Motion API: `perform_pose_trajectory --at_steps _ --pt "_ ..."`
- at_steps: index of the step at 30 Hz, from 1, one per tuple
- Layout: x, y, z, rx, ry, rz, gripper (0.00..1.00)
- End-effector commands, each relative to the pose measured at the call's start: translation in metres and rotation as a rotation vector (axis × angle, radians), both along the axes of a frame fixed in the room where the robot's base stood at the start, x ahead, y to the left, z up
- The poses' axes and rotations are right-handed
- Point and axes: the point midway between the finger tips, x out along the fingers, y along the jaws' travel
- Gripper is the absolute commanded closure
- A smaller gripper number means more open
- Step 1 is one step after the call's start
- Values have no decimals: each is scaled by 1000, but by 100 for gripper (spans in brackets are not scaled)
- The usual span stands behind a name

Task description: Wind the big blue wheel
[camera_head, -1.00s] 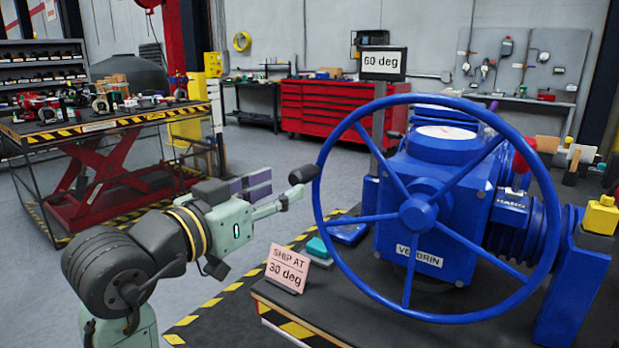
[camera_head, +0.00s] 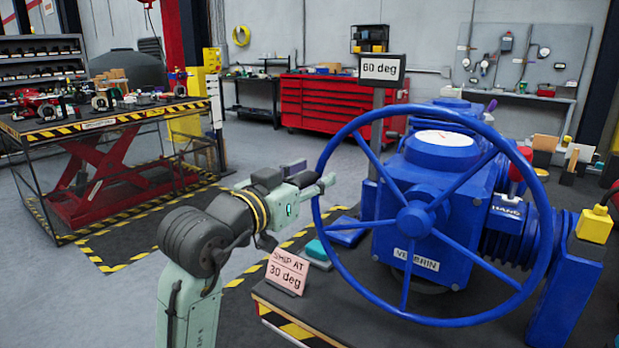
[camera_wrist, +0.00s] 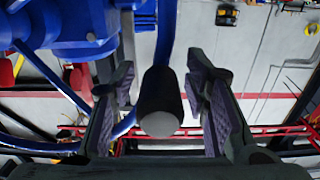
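The big blue wheel (camera_head: 413,222) stands upright on the front of the blue valve actuator (camera_head: 455,190). Its black crank handle (camera_wrist: 160,105) sticks out from the rim toward the wrist camera. My gripper (camera_head: 318,183) is at the left side of the rim in the head view. In the wrist view its fingers (camera_wrist: 160,88) are open, one on each side of the handle, with visible gaps. In the head view the fingers hide most of the handle. A white dial (camera_head: 443,139) sits on top of the actuator; its reading is too small to tell.
A "60 deg" sign (camera_head: 381,68) stands behind the wheel. A pink "SHIP AT 30 deg" card (camera_head: 287,271) stands on the bench, near a teal-topped block (camera_head: 319,250). A red lift table (camera_head: 100,185) is at the left, red drawers (camera_head: 320,102) behind. Open floor lies between.

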Motion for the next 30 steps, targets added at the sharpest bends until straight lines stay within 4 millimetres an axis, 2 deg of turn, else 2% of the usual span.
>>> perform_pose_trajectory --at_steps 2,18,30 --pt "0 0 0 0 0 0 65" --pt "0 1 0 -1 0 2 100" --pt "0 2 1 -3 0 3 100"
